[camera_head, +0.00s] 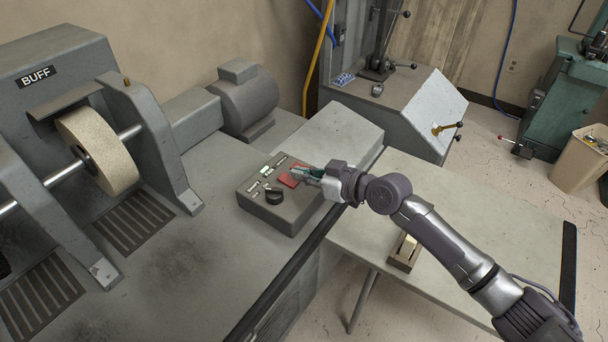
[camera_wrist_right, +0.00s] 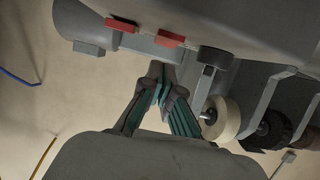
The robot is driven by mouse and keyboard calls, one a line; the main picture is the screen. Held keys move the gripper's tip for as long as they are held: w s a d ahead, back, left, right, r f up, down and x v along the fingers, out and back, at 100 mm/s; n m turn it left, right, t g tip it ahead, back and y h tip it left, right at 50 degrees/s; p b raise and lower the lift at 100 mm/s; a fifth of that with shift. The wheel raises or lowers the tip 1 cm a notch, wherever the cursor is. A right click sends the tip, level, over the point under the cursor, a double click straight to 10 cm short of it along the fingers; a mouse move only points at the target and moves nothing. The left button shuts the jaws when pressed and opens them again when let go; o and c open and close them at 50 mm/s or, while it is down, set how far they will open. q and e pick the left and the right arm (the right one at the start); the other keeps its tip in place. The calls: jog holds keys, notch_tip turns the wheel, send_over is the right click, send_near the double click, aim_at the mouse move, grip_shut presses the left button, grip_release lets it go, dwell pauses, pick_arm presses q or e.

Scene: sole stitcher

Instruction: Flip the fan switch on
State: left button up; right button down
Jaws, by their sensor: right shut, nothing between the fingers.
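In the wrist view, two red switches, one at left (camera_wrist_right: 120,24) and one nearer the middle (camera_wrist_right: 170,39), stand out from the box beside the black knob (camera_wrist_right: 213,58). I cannot tell which is the fan switch. My right gripper (camera_head: 304,175) is over the box's right part, its teal fingers (camera_wrist_right: 160,88) shut and empty; contact is unclear. My left gripper is out of view.
The BUFF machine with its pale wheel (camera_head: 97,150) stands at left, a grey motor (camera_head: 245,100) behind the box. A lower grey table (camera_head: 480,225) lies under my right arm, carrying a small block (camera_head: 404,252). A sloped cabinet (camera_head: 405,110) stands behind.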

notch_tip(320, 180, up, 3)
jog(key=shift+d+f+p, duration=0.1)
jog(key=shift+d+p, duration=0.05)
jog(key=shift+p, duration=0.5)
jog(key=shift+s+d+f+b, duration=0.3)
jog(key=shift+s+d+b, duration=0.15)
jog(key=shift+d, duration=0.2)
jog(key=shift+s+d+f+b, duration=0.3)
jog(key=shift+s+d+b, duration=0.15)
jog(key=shift+d, duration=0.15)
pick_arm(q)
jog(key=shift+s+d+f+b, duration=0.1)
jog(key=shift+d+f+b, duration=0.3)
jog(key=shift+b, duration=0.3)
pick_arm(e)
jog(key=f+v, duration=0.1)
jog(key=v, duration=0.6)
jog(key=shift+s+d, duration=0.15)
jog(key=shift+s, duration=0.05)
